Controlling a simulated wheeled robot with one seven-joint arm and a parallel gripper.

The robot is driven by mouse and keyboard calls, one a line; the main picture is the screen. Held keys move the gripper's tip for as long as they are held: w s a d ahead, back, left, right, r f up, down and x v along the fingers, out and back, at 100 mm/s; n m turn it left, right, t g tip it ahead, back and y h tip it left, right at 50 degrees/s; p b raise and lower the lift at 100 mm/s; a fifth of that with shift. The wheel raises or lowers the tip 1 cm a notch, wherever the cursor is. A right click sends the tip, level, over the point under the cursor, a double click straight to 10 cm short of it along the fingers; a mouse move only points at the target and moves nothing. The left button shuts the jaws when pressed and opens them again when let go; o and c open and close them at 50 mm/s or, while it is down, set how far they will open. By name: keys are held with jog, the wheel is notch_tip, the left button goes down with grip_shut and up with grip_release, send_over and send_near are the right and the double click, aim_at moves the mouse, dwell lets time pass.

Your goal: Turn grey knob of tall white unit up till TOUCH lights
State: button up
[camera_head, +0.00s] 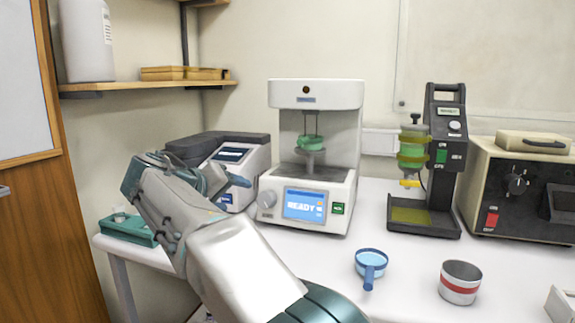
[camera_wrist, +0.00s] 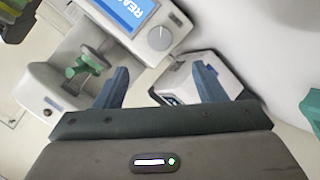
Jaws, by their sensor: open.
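The tall white unit (camera_head: 316,95) stands near the back of the table. Its blue screen (camera_head: 304,205) reads READY. Its round grey knob (camera_head: 267,199) is on the front, left of the screen; the knob also shows in the wrist view (camera_wrist: 160,38), ahead of the fingers, with the screen (camera_wrist: 122,10) beside it. My gripper (camera_head: 222,182) is left of the knob in the head view. In the wrist view its two blue fingers (camera_wrist: 162,84) are apart with nothing between them, clear of the knob.
A smaller grey-white device (camera_head: 245,160) stands behind my gripper, left of the unit. A black stand (camera_head: 445,105) and a beige box (camera_head: 490,165) are to the right.

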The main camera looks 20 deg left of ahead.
aim_at(264, 203)
dwell(0.4)
jog(key=f+n+t+p, duration=0.2)
jog(key=n+p, duration=0.6)
jog(key=n, duration=0.1)
jog(key=s+d+f+n+t+y+p, duration=0.1)
jog(key=n+p, duration=0.8)
jog(key=d+f+n+t+y+p, duration=0.1)
jog(key=f+n+t+p, duration=0.1)
jog(key=n+p, duration=0.7)
jog(key=shift+s+d+f+t, duration=0.15)
jog(key=shift+s+f+t, duration=0.15)
jog(key=shift+s+f, duration=0.1)
jog(key=shift+s+d+f+n+y+p, duration=0.2)
jog(key=shift+d+f+n+y+p, duration=0.15)
jog(key=shift+n, duration=0.45)
jog(key=shift+w, duration=0.15)
jog(key=w+p, duration=0.3)
jog(key=w, duration=1)
jog(key=shift+w+d+f, duration=0.1)
jog(key=shift+w, duration=0.15)
jog(key=c, duration=1)
